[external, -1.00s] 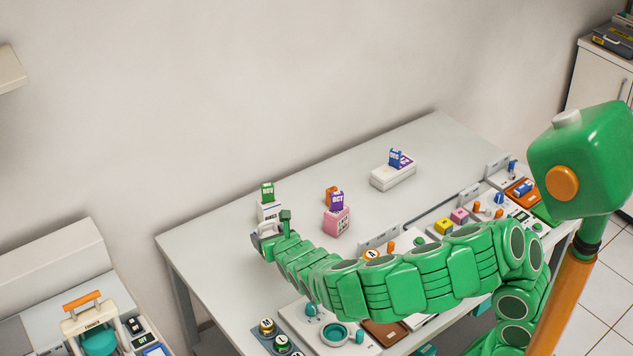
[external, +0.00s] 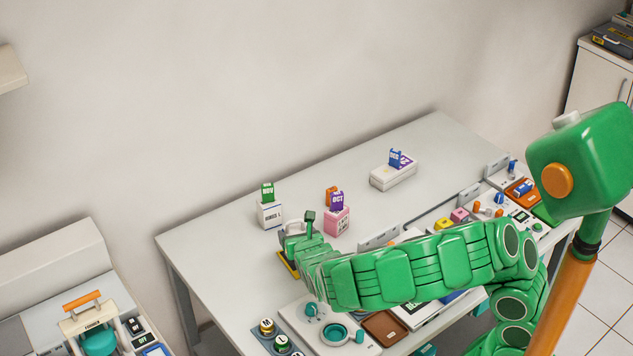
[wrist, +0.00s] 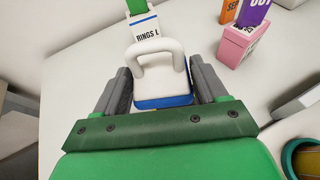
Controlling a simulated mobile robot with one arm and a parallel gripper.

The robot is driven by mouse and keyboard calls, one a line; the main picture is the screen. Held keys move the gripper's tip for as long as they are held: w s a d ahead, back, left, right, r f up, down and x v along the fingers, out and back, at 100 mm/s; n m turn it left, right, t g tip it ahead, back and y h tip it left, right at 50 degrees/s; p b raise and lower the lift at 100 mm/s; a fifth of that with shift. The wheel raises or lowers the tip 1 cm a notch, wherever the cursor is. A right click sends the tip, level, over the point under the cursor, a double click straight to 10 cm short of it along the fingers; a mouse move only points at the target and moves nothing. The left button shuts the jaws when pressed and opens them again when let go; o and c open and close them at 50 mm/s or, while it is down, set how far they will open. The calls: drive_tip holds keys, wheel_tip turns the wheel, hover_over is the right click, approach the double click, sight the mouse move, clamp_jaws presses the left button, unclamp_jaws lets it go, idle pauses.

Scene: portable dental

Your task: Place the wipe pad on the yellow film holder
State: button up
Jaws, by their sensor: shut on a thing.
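My gripper (wrist: 163,88) is shut on a white block with a loop handle and a blue lower edge, which I take for the wipe pad (wrist: 160,60). The pad sits between the two grey fingers in the wrist view. In the external view my gripper (external: 294,236) is over the left part of the table, right of the white box.
A white box labelled RINGS (wrist: 146,28) with a green card stands close beyond the pad. A pink box (external: 338,222) with purple and orange cards is to the right. A white card tray (external: 393,178) is farther back. The table's back left is clear.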

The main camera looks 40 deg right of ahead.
drive_tip(key=shift+d+f, duration=0.45)
drive_tip(key=shift+d, duration=0.15)
drive_tip(key=shift+f, duration=3.85)
drive_tip(key=shift+f, duration=0.15)
drive_tip(key=o, duration=1)
drive_tip(key=shift+o, duration=0.2)
